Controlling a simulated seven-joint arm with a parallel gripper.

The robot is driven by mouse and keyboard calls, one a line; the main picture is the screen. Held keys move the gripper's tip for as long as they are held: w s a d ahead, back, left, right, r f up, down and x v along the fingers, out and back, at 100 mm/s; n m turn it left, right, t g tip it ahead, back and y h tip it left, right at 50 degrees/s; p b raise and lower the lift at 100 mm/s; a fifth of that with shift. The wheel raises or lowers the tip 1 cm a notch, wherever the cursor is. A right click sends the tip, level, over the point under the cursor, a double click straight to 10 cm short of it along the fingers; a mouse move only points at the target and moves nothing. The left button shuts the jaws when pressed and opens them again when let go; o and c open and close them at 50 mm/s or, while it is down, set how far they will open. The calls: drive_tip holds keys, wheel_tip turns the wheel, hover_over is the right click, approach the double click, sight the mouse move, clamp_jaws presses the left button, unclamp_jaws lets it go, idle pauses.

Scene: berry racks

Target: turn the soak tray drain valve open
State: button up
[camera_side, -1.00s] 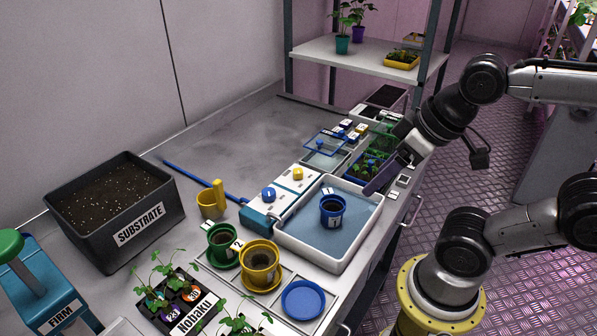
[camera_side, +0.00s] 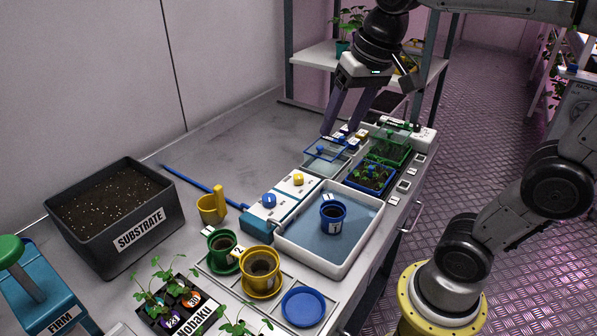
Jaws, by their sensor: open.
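The white soak tray (camera_side: 358,259) holds a blue bottom and one blue pot (camera_side: 333,215). Along its left side stands a teal and white box. It carries a blue knob (camera_side: 269,201) and a yellow knob (camera_side: 298,180); their lettering is too small to read, so I cannot tell which is the drain valve. My gripper (camera_side: 340,133) is open and empty. It points down above the small items behind the tray, up and right of both knobs and apart from them.
Blue-framed and green trays of seedlings (camera_side: 370,178) stand behind the soak tray. Green (camera_side: 222,243) and yellow (camera_side: 261,268) pots stand in front, beside a blue saucer (camera_side: 304,307). A blue rod (camera_side: 203,182) lies left; the bench (camera_side: 230,140) behind it is clear.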

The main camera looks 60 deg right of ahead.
drive_tip(key=w+d+f+m+g, duration=0.1)
drive_tip(key=w+d+m+g, duration=0.15)
drive_tip(key=w, duration=0.65)
drive_tip(key=g, duration=0.1)
hover_over(299, 176)
wheel_tip(299, 176, down, 7)
drive_tip(key=shift+m, duration=0.35)
wheel_tip(299, 176, down, 13)
drive_tip(key=shift+f, duration=0.15)
clamp_jaws()
